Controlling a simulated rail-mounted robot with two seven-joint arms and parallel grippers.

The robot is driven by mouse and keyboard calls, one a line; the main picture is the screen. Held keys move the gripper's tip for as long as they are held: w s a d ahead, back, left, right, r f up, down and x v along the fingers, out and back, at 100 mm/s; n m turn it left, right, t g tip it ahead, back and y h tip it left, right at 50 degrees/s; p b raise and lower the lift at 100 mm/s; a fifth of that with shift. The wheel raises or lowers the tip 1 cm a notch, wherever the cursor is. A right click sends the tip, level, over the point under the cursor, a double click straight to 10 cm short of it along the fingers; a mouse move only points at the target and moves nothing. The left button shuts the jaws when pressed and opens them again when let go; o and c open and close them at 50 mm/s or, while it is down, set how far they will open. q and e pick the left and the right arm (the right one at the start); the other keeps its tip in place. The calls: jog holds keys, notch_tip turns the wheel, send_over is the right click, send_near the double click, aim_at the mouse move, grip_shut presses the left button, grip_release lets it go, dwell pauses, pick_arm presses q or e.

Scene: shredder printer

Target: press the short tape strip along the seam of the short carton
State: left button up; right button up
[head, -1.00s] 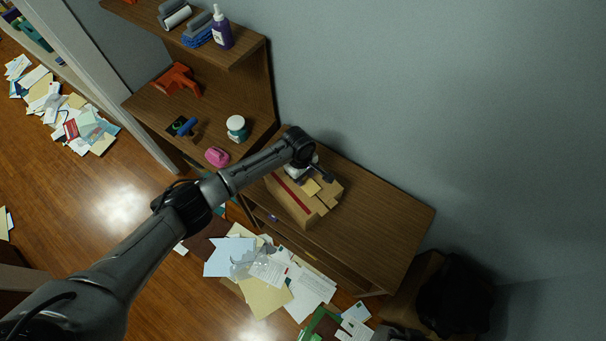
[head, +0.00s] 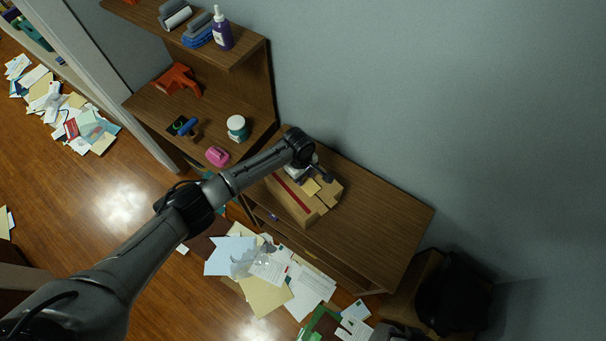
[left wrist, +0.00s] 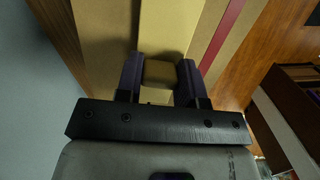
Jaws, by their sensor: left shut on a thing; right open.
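The brown cardboard carton (head: 288,204) lies on the wooden desk in the head view, with a dark red stripe along it. In the left wrist view the carton (left wrist: 108,45) fills the upper middle, with a paler yellow-tan strip (left wrist: 168,22) running along it beside the red stripe. My left gripper (head: 318,175) is over the carton. In the left wrist view my left gripper (left wrist: 161,80) is shut on a small tan piece (left wrist: 160,72) between its purple fingers, right at the pale strip. Whether this piece is the tape strip I cannot tell. My right gripper is not in view.
The desk top (head: 385,220) is clear to the right of the carton. Shelves at the left hold a white-and-teal jar (head: 237,128), a pink item (head: 217,156) and an orange tool (head: 177,80). Papers (head: 265,275) litter the floor in front. A black bag (head: 455,290) stands at the right.

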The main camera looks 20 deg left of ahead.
pick_arm(q)
jog(key=shift+f, duration=0.35)
jog(key=shift+f, duration=0.2)
dwell(0.7)
jog(key=o, duration=1.1)
jog(key=shift+r, duration=0.1)
jog(key=r, duration=0.4)
jog(key=a+r, duration=0.1)
jog(key=r, duration=0.4)
jog(key=r+p, duration=0.1)
jog(key=r, duration=0.3)
jog(key=shift+w+a+r, duration=0.25)
jog(key=shift+w+r, duration=0.05)
jog(key=shift+w, duration=0.1)
